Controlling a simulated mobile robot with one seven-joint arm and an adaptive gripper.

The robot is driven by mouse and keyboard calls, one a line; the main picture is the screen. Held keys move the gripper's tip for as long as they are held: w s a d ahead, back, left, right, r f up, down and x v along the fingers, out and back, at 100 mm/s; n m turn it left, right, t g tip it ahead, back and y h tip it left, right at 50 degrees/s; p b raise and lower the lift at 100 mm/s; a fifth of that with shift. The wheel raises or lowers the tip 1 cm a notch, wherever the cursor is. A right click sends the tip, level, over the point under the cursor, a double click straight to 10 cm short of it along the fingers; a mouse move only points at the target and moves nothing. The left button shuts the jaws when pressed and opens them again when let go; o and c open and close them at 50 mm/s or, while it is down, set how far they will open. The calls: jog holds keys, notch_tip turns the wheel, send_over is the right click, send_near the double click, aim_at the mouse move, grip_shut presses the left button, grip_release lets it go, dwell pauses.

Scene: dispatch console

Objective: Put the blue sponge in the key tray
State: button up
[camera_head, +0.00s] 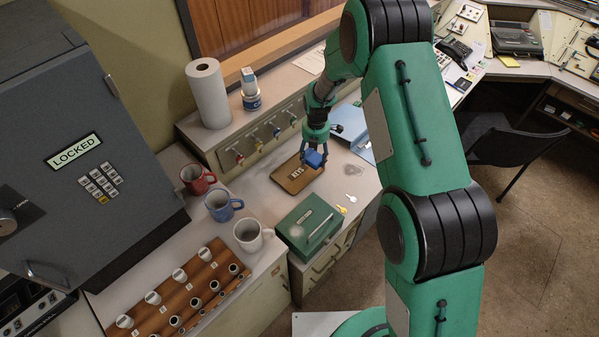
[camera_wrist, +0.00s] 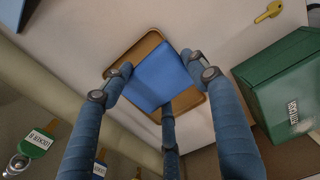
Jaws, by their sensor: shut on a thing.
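The blue sponge (camera_head: 315,158) is held in my gripper (camera_head: 313,150), which is shut on it. In the wrist view the sponge (camera_wrist: 161,77) sits between the blue finger tips (camera_wrist: 158,85). The key tray (camera_head: 295,180) is a brown tray marked KEYS on the grey counter. The sponge appears over the tray's upper right part in the head view. In the wrist view the tray's rim (camera_wrist: 126,58) shows around the sponge, with the tray below it. The sponge looks raised above the tray, but the exact gap is hard to tell.
Mugs (camera_head: 222,206) stand to the left. A paper roll (camera_head: 208,93) stands on the ledge behind, above a row of hanging key tags (camera_head: 257,142).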

jog(key=a+r+b, duration=0.1)
jog(key=a+r, duration=0.2)
jog(key=a, duration=0.3)
jog(key=shift+s+m, duration=0.35)
jog(key=shift+m, duration=0.05)
jog(key=b, duration=0.1)
send_over(299, 173)
jog(key=shift+f, duration=3.1)
jog(key=shift+f+b, duration=0.3)
jog(key=shift+f, duration=1.55)
jog(key=shift+f, duration=0.2)
jog(key=o, duration=1)
